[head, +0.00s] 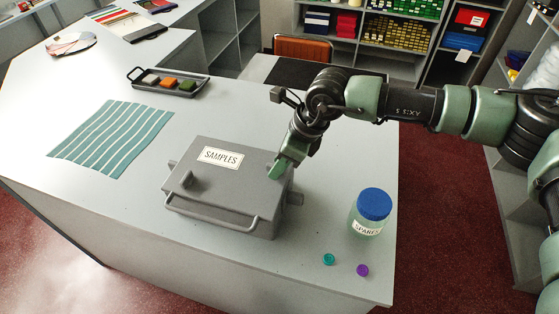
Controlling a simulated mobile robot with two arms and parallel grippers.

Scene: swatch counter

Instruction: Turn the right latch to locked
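The grey box labelled SAMPLES (228,190) stands closed on the counter, with a bar handle across its front. A small raised grey latch (187,180) shows at the left of its lid. My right gripper (277,170) points down at the right end of the lid, and its fingertips look close to or touching the surface there. The right latch is not clearly visible; the gripper covers that spot. I cannot tell whether the fingers are open or shut. My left gripper is out of view.
A jar labelled SPARES (367,220) with a blue lid stands right of the box. A teal button (328,259) and a purple button (362,270) lie near the front edge. A striped cloth (112,138) and a dark tray (170,89) of coloured pieces lie behind left.

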